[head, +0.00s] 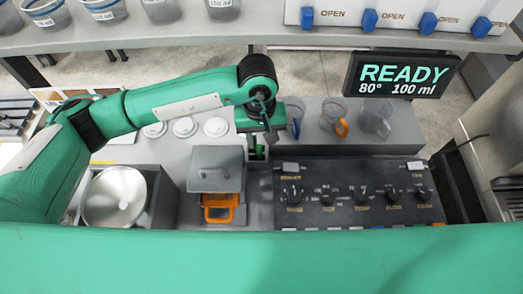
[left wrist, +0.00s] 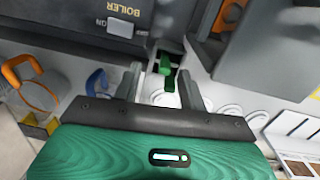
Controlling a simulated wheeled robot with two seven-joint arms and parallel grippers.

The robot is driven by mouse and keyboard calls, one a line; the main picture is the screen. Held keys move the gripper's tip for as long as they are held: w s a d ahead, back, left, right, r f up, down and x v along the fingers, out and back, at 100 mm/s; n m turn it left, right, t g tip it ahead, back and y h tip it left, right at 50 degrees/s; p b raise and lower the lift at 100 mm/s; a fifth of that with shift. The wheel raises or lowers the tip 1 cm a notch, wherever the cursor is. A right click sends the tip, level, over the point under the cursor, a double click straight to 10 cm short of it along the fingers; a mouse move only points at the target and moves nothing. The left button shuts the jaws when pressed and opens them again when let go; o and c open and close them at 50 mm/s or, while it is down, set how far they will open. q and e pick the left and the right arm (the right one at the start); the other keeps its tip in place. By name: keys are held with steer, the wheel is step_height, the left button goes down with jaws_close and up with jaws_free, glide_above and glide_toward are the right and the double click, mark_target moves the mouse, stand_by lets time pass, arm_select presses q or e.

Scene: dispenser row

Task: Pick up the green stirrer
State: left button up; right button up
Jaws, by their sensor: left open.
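The green stirrer (left wrist: 166,68) stands in a narrow dark slot between the boiler panel and a grey box. In the left wrist view its top shows between and just beyond my fingertips. In the head view only a small green part of the stirrer (head: 257,151) shows below my gripper. My left gripper (head: 261,136) points down over that slot, open and empty. In the left wrist view its two fingers (left wrist: 160,84) are spread on either side of the stirrer, and I cannot tell whether either touches it. My right gripper is not in view.
The black control panel (head: 350,196) with knobs lies right of the slot. The grey box (head: 215,168) with an orange part is left. Jugs, one orange-handled (head: 334,117), stand behind the panel. White discs (head: 185,127) and a steel pan (head: 113,197) are left. A READY display (head: 403,76) stands behind.

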mark_target(259, 152)
arm_select(q)
steer(key=shift+w+a+f+m, duration=0.15)
steer(key=shift+w+a+m, duration=0.05)
steer(key=shift+m, duration=0.1)
steer(key=shift+w+a+f+t+y, duration=0.1)
steer(key=shift+w+f+t+y, duration=0.1)
steer(key=shift+t+y, duration=0.1)
steer(key=shift+f+p, duration=0.35)
steer(key=shift+p, duration=0.05)
steer(key=shift+s+f+p, duration=0.2)
steer(key=shift+f+p, duration=0.15)
steer(key=shift+f, duration=0.2)
steer(key=shift+f+p, duration=0.25)
steer(key=shift+p, duration=0.1)
step_height(259, 152, down, 4)
steer(key=p, duration=0.2)
steer(key=shift+w+r+p, duration=0.1)
steer(key=shift+w+p, duration=0.05)
steer(key=shift+p, duration=0.2)
steer(key=shift+f, duration=0.5)
jaws_close()
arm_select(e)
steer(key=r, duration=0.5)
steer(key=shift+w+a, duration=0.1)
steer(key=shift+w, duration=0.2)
